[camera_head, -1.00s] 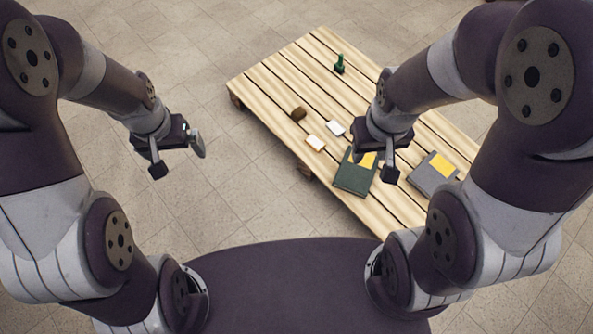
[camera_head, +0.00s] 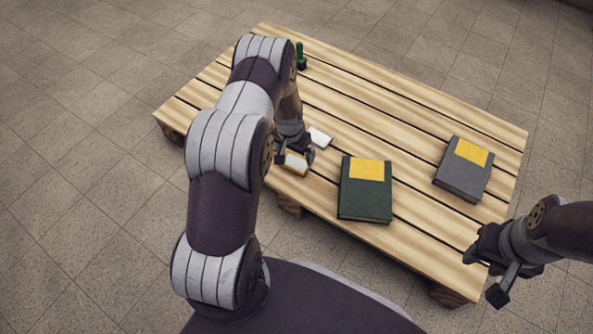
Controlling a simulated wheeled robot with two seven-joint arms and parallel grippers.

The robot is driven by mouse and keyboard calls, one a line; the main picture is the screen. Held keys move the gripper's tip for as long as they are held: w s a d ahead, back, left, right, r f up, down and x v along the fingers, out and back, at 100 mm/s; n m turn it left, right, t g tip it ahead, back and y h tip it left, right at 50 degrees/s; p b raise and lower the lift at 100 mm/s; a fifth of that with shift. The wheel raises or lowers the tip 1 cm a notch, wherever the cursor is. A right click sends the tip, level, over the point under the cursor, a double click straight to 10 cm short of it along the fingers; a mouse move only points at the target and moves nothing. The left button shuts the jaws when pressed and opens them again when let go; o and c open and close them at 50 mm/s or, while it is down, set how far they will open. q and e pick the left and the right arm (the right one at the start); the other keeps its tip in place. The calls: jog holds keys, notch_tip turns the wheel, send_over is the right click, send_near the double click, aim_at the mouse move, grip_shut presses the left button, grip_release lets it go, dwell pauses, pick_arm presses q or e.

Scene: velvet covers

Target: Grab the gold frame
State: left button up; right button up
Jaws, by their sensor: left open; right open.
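A small white item with a gold-orange edge (camera_head: 295,165), which looks like the gold frame, lies near the front edge of the pallet table. My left gripper (camera_head: 294,157) is open directly above it, with a fingertip on either side in the picture. I cannot tell whether the fingers touch it, and they hide part of it. My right gripper (camera_head: 484,275) is open and empty, off the table's front right edge.
The slatted wooden pallet table (camera_head: 420,118) carries a white-topped item (camera_head: 319,137) just behind the frame, a dark green book (camera_head: 364,202), a grey book (camera_head: 458,182) and a green figure (camera_head: 301,57). The back right slats are clear.

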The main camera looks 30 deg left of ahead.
aim_at(296, 162)
pick_arm(q)
jog(key=f+b, duration=0.1)
jog(key=f, duration=0.1)
jog(key=f+b, duration=0.2)
jog(key=w+f+b, duration=0.1)
jog(key=f+b, duration=0.1)
jog(key=shift+f, duration=0.15)
jog(key=shift+a+r, duration=0.1)
jog(key=shift+r, duration=0.15)
jog(key=c, duration=0.7)
jog(key=shift+c, duration=0.2)
